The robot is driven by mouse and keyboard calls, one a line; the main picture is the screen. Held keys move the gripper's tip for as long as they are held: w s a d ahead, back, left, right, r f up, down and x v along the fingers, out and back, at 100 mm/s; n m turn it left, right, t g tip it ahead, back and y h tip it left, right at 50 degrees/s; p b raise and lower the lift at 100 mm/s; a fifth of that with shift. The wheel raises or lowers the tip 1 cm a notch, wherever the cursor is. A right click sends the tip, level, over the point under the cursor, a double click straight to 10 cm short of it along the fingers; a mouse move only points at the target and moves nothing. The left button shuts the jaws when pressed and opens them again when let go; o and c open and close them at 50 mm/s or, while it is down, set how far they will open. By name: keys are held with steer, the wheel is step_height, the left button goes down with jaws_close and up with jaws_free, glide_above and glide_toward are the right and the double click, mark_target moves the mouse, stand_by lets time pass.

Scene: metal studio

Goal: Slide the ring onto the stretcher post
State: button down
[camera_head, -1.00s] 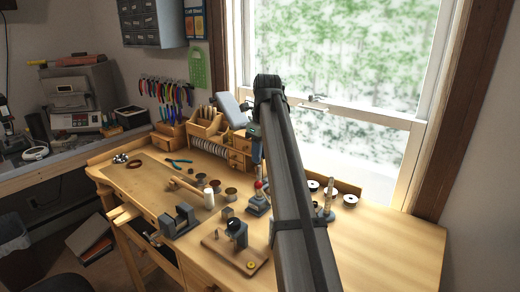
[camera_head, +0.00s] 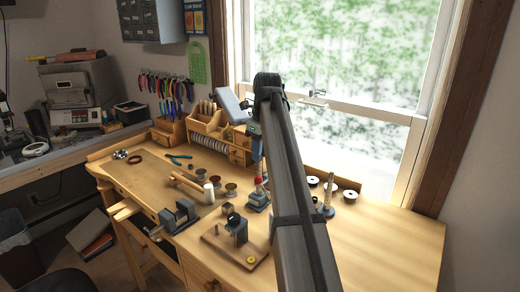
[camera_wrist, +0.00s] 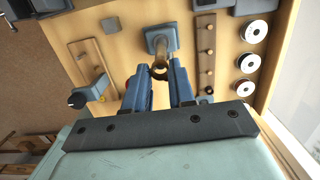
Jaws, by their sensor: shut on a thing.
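My gripper (camera_wrist: 160,82) is shut on a small dark ring (camera_wrist: 158,73), which shows between its blue fingertips in the wrist view. The stretcher post (camera_wrist: 163,46) is a tan-brown upright on a blue base (camera_wrist: 153,32), just above the ring in that picture. The ring overlaps the near end of the post there; I cannot tell whether it is around the post or only in front of it. In the head view my arm hides the fingertips and the ring. A stepped blue-grey base (camera_head: 258,204) with a red top stands beside the arm there.
A wooden board with a small device (camera_head: 237,229) lies at the bench front. Several white-faced spools (camera_head: 350,195) stand at the back right, near a tall tapered stick (camera_head: 329,188). A pegged wooden strip (camera_wrist: 207,60) lies right of the post. The right benchtop (camera_head: 385,235) is clear.

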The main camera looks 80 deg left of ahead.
steer(key=shift+f, duration=1.25)
steer(key=c, duration=0.9)
jaws_free()
steer(key=shift+o, duration=0.2)
step_height(320, 180, up, 14)
steer(key=w+d, duration=0.1)
steer(key=shift+f, duration=0.15)
steer(key=shift+w+d, duration=0.1)
